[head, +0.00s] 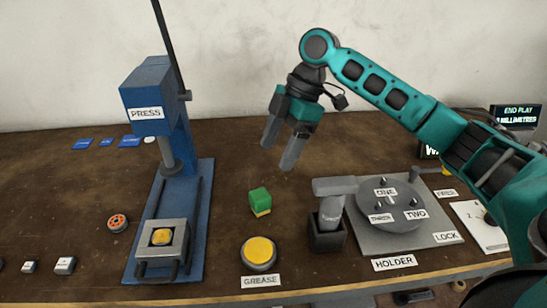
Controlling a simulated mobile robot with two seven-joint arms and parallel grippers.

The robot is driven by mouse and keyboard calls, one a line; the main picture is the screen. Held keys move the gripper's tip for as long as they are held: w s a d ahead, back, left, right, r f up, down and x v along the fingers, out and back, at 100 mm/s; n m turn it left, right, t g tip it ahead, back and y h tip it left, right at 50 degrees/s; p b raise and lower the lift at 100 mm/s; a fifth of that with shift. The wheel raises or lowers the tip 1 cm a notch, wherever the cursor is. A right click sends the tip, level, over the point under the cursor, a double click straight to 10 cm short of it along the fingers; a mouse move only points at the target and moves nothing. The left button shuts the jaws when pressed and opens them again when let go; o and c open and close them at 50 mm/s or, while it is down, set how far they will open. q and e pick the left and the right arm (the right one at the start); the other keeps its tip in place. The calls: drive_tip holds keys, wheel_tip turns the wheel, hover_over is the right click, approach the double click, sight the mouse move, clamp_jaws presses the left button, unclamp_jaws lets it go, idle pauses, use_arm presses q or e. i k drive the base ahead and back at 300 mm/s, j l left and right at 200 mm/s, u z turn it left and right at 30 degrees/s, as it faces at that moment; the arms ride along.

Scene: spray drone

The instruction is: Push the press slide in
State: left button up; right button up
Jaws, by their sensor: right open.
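The blue press (158,95) stands on the left of the bench, with its ram above and a tall dark lever rising from its top. The press slide (160,238), a grey block with a yellow round piece (161,237) in it, sits at the front end of the blue base between two dark rails, with a dark handle at its front. The slide stands forward of the ram. My right gripper (281,155) is open and empty, in the air above the bench, right of the press and apart from it. My left gripper is out of the picture.
A green and yellow block (260,201) and a yellow grease pad (259,252) lie right of the press. A dark holder (327,235) with a grey tool and a round plate (390,210) are further right. An orange wheel (117,222) lies left of the press.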

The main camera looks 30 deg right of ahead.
sight(174, 255)
drive_tip(key=k+j, duration=0.75)
drive_tip(key=k, duration=0.1)
